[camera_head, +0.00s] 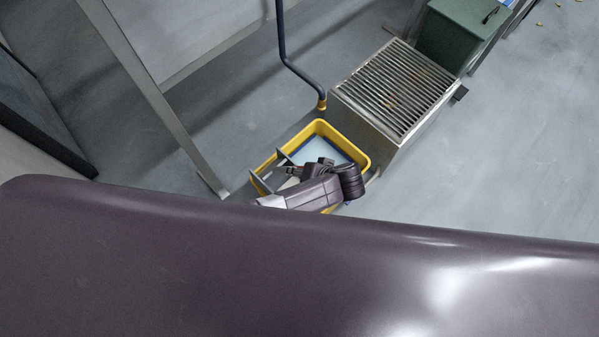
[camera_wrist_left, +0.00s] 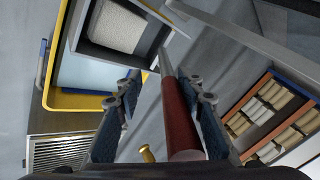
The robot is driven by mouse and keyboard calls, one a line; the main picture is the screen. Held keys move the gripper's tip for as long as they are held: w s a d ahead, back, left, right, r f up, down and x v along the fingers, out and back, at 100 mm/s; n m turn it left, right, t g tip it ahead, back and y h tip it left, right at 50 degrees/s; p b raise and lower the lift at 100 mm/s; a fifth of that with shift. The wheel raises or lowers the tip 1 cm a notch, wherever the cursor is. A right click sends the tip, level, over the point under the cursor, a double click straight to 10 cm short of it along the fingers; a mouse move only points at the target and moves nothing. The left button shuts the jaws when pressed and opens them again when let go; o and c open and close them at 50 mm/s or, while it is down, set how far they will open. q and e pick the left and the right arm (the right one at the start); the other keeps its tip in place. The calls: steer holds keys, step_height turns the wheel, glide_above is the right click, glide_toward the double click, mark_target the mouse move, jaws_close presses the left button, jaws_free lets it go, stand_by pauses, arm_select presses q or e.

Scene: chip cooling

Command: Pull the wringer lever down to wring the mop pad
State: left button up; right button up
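The yellow bucket (camera_head: 363,156) stands on the floor with pale blue inside; it also shows in the left wrist view (camera_wrist_left: 88,103). A grey wringer frame (camera_wrist_left: 143,47) sits over it, holding a whitish textured pad (camera_wrist_left: 112,24). The wringer lever has a grey rod and a dark red grip (camera_wrist_left: 178,115). My left gripper (camera_wrist_left: 163,95) is open around the grip, which lies nearer the right finger with a gap at the left finger. In the head view my left arm covers the near part of the bucket and hides the lever. My right gripper is out of view.
A metal grated box (camera_head: 394,88) stands beside the bucket, with a green bin (camera_head: 460,35) behind it. A dark bent pole (camera_head: 288,62) with a yellow end rises near the bucket. A slanted metal leg (camera_head: 160,100) stands left. A compartmented shelf (camera_wrist_left: 268,112) shows in the wrist view. Floor at right is clear.

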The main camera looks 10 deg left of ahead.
arm_select(q)
steer(key=shift+d, duration=0.1)
steer(key=v, duration=0.7)
steer(key=shift+r, duration=0.25)
